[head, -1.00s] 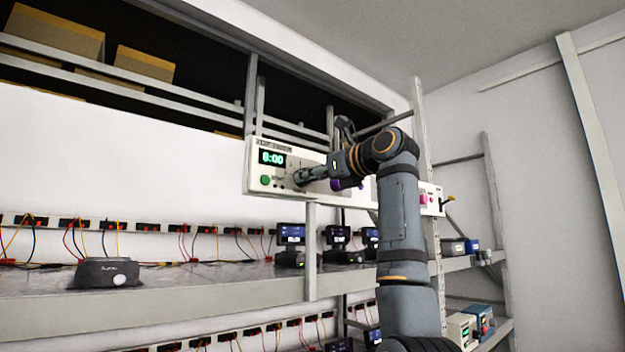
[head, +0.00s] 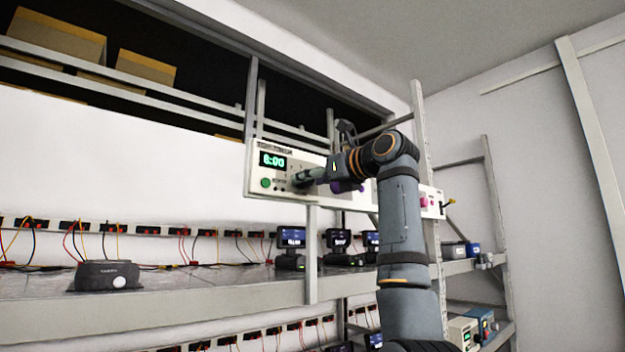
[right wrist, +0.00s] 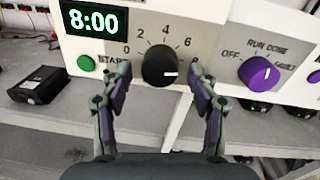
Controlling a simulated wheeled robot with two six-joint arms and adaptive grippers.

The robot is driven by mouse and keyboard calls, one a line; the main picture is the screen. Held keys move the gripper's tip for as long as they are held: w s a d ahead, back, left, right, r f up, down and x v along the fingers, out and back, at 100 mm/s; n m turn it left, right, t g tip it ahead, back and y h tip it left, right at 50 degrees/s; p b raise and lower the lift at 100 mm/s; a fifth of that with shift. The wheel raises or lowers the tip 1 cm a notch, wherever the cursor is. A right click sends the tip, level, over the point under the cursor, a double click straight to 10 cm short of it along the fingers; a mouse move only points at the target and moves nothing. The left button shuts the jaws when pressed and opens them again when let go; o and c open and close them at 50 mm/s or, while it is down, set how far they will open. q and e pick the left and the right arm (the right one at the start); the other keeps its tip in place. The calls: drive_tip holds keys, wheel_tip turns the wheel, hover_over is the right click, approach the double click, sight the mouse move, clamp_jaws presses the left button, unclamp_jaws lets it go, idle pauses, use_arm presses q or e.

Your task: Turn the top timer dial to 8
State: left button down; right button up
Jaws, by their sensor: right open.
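The top timer dial (right wrist: 159,64) is a round black knob with a white mark, on a pale panel with a scale from 0 up past 6. The mark points right and slightly down, towards a label partly hidden by a finger. The green display (right wrist: 94,18) above left reads 8:00; it also shows in the head view (head: 272,160). My right gripper (right wrist: 161,76) is open, with one finger on each side of the dial and visible gaps. In the head view my right gripper (head: 299,180) covers the dial. My left gripper is not in view.
A green START button (right wrist: 86,63) is left of the dial. A purple knob (right wrist: 259,73) marked OFF, RUN and FAULT is to the right, close to my right finger. A black device (head: 107,275) sits on the shelf (head: 200,303) below the panel.

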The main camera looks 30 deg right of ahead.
drive_tip(key=s+d, duration=0.1)
drive_tip(key=s, duration=1.1)
drive_tip(key=shift+d, duration=0.2)
